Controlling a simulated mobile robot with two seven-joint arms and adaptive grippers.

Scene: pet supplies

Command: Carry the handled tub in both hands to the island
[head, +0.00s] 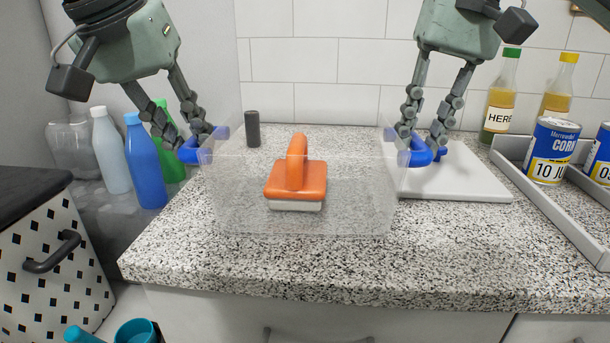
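The handled tub (245,222) is clear, with a blue handle at each end, and stands over the speckled counter in the middle of the head view. An orange-handled block with a pale base (297,178) is inside it. My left gripper (191,137) is at the left blue handle (190,153), its fingers apart on either side of it. My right gripper (420,140) is at the right blue handle (419,158), its fingers also apart around it. Contact with the handles is hard to make out. The tub looks level.
A white board (465,178) lies right of the tub, partly behind it. A grey tray (540,200) with cans and bottles behind it are further right. A dark cylinder (252,128) stands behind the tub. Several bottles (147,165) stand at left. The counter's front strip is clear.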

